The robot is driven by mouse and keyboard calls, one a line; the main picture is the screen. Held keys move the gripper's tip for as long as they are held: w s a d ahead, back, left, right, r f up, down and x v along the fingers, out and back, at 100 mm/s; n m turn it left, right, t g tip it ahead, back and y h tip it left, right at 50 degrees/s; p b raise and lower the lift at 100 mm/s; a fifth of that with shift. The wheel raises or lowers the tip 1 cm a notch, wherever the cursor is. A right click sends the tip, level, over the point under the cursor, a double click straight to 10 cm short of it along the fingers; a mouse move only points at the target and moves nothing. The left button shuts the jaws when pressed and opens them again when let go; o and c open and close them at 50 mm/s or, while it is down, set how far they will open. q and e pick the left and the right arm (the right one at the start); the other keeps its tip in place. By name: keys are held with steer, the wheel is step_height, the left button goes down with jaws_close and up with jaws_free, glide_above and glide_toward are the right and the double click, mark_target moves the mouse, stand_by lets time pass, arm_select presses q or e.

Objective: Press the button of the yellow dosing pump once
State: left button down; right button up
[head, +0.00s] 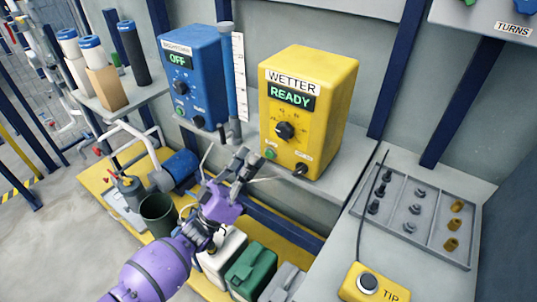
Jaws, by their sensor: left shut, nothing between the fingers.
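The yellow dosing pump (335,110) stands on the grey shelf against the wall. Its label reads WETTER and its lit display (291,96) reads READY. A black dial (285,131) sits in the middle of its front. A small green button (270,154) is at the lower left of the front, and a dark round fitting (300,169) is at the lower right. My left gripper (249,160) is shut and empty, just left of and in front of the green button. I cannot tell whether it touches the pump. My right gripper is not in view.
A blue unit (192,70) showing OFF stands left of the pump, with a blue column (228,90) between them. Green (250,268) and white containers stand below. At right are a grey parts tray (400,235) and a yellow TIP button box (385,290).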

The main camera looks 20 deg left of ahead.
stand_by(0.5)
arm_select(q)
steer(key=shift+w, duration=0.15)
steer(key=shift+w+d, duration=0.1)
steer(key=shift+w, duration=0.15)
steer(key=shift+w+d+b, duration=0.2)
steer(key=shift+w+b, duration=0.3)
steer(key=shift+b, duration=0.05)
stand_by(0.6)
steer(key=shift+s, duration=0.1)
steer(key=shift+s+a+p, duration=0.3)
steer(key=shift+s+p, duration=0.05)
steer(key=shift+s, duration=0.45)
